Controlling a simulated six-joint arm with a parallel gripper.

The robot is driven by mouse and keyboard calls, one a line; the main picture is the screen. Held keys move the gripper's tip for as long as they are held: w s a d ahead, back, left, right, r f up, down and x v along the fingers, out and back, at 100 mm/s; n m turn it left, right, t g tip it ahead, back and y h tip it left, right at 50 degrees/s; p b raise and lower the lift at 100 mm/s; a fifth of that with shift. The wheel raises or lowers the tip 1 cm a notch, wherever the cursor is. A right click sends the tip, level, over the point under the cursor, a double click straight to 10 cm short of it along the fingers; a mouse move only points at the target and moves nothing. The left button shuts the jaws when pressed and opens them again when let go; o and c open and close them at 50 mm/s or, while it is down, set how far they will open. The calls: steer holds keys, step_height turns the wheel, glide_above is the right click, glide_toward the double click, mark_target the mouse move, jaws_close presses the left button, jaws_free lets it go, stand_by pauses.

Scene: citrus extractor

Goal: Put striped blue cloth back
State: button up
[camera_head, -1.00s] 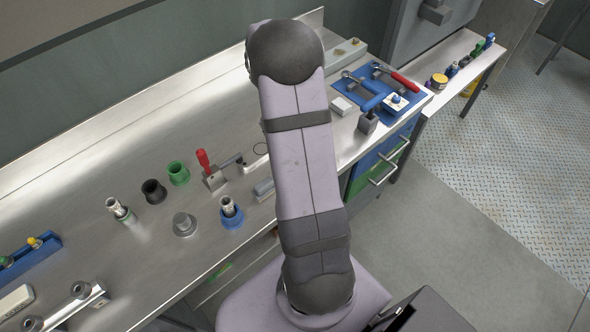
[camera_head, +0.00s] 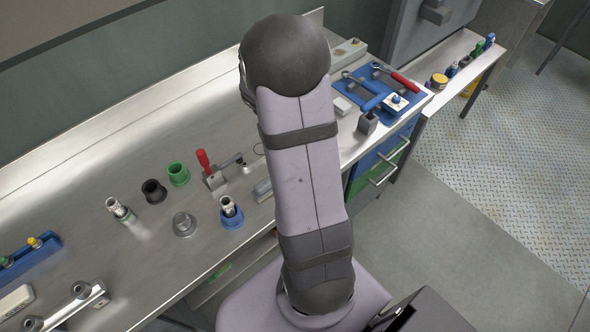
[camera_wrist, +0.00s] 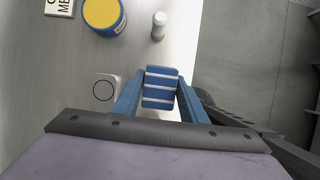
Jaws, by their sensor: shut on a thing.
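The striped blue cloth (camera_wrist: 160,88) is a small blue block-like piece with white stripes. It shows in the wrist view between the blue fingers of my gripper (camera_wrist: 161,80). My gripper is shut on it, with one finger at each side. A pale surface lies beyond the cloth, and I cannot tell whether the cloth touches it. In the head view my gripper and the cloth are hidden.
In the wrist view, a yellow-topped round tin (camera_wrist: 103,14), a small pale bottle (camera_wrist: 159,25), a lettered card (camera_wrist: 60,7) and a white square piece with a dark ring (camera_wrist: 104,92) lie nearby. Grey floor (camera_wrist: 240,60) lies right of the surface edge.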

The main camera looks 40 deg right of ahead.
steer(key=shift+f, duration=0.1)
steer(key=shift+f, duration=4.7)
steer(key=shift+f+b, duration=0.15)
steer(key=shift+b, duration=0.2)
steer(key=shift+f, duration=0.2)
steer(key=o, duration=1.1)
